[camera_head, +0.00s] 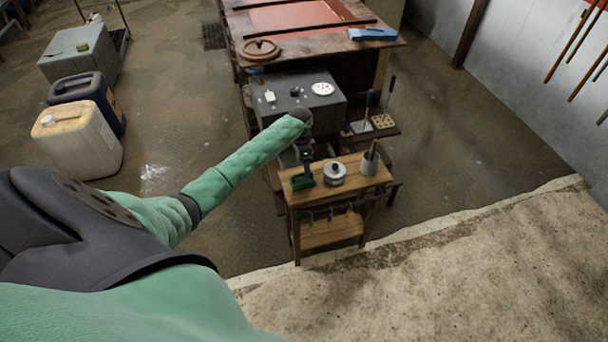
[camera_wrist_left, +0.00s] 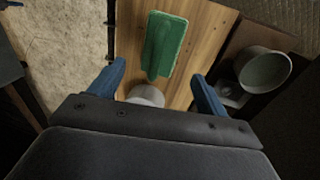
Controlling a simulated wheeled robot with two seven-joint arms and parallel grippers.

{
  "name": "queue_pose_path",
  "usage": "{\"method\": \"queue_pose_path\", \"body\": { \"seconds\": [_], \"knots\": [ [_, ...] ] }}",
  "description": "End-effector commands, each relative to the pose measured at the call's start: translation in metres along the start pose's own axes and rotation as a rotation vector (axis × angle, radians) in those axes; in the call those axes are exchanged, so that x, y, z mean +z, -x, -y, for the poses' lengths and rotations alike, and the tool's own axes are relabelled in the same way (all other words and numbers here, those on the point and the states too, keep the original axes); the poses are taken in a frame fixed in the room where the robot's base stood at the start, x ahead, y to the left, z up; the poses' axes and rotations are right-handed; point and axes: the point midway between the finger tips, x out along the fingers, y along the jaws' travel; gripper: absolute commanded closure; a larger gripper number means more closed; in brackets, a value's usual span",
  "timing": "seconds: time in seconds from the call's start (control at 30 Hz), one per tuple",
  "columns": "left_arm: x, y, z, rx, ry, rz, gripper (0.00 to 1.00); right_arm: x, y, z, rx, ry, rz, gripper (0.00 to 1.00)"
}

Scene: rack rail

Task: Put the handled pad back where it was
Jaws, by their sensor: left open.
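The handled pad, green with a raised handle, lies on the left end of the small wooden rack's top (camera_head: 350,166). It shows in the head view (camera_head: 302,181) and in the wrist view (camera_wrist_left: 166,45). My left gripper (camera_head: 304,150) is above the rack's back left side, partly hidden by my own arm in the head view. In the wrist view its blue fingers (camera_wrist_left: 160,82) are wide apart and empty, with the pad beyond them and not touching. My right gripper is not in view.
A round silver-white item (camera_head: 335,173) and a grey cup with a stick (camera_head: 370,160) stand on the rack top, right of the pad. Hooks with small items hang below its front edge. A dark grey box (camera_head: 300,92) stands behind. Open floor lies left of the rack.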

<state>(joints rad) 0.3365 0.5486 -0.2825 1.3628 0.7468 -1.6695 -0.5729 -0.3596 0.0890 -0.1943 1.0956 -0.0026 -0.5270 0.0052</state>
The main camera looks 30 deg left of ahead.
Motion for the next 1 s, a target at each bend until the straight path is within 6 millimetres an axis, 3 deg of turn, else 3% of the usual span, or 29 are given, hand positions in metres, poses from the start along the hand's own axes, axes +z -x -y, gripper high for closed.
{"method": "queue_pose_path", "body": {
  "seconds": [0.3, 0.43, 0.53, 0.67, 0.8, 1.0],
  "knots": [
    [-0.001, 0.048, 0.0, -0.002, -0.001, 0.0, 0.23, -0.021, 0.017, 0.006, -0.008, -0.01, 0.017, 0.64],
    [-0.001, 0.056, -0.001, -0.001, 0.0, -0.001, 0.23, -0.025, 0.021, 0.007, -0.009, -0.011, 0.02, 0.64],
    [-0.006, 0.05, -0.011, -0.014, -0.002, -0.016, 0.23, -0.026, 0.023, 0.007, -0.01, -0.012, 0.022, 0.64],
    [-0.026, 0.023, -0.046, -0.067, -0.003, -0.086, 0.23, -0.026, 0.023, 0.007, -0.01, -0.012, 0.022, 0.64],
    [-0.051, -0.004, -0.099, -0.146, 0.008, -0.214, 0.23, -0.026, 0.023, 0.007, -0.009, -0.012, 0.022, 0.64],
    [-0.072, -0.019, -0.153, -0.215, 0.035, -0.364, 0.23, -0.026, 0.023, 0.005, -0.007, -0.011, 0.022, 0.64]
  ]
}}
